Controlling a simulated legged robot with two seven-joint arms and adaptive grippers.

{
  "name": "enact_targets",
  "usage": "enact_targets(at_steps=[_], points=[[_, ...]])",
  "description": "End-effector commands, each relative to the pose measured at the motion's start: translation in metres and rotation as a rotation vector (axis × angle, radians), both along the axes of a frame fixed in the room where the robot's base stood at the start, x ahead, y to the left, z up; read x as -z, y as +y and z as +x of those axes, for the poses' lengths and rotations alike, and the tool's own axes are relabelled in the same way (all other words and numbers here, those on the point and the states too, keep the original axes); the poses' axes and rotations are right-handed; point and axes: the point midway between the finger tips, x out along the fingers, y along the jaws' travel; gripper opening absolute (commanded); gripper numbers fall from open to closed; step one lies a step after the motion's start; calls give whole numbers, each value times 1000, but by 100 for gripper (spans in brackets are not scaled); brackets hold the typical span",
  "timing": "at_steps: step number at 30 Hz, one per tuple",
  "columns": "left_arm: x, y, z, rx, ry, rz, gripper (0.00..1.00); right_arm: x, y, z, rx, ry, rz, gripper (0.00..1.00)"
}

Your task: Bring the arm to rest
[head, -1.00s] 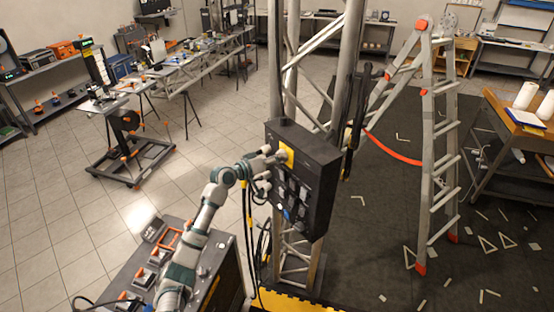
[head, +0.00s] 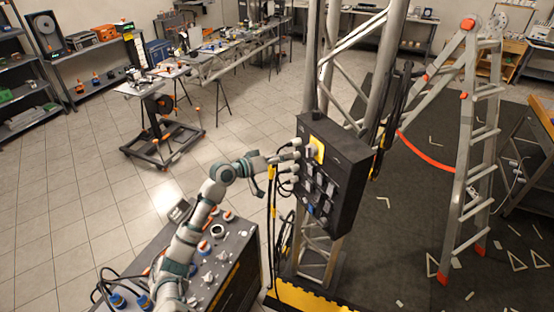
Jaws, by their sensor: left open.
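My left arm comes in from the lower left and reaches up toward a black box (head: 343,160) fixed to the metal truss. My left gripper (head: 284,156) is open at the box's left side, just left of a yellow plate (head: 317,150) on its front. Pale connectors or fingers overlap there, so I cannot tell whether the gripper touches the box. I see nothing held in it. My right gripper is not in view.
A dark console (head: 232,250) with knobs and plugs stands under my left arm. Cables hang below the box by the truss (head: 325,262). A ladder (head: 475,150) stands on the dark mat at right. Tiled floor (head: 85,210) at left is clear.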

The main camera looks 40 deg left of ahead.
Motion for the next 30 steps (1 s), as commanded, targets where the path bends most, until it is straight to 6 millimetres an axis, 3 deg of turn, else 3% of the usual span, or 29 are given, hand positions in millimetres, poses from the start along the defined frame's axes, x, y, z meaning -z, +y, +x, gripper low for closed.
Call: enact_targets(at_steps=[7,24,26,28,30], points=[[-2,9,-21,-1,2,1,72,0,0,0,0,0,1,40],[-1,10,-21,-3,3,0,72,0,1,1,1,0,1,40],[9,12,-19,-12,13,-2,72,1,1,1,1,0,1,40],[33,18,-14,-38,39,-2,72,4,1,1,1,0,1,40],[73,27,-8,-76,84,0,72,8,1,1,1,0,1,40]])
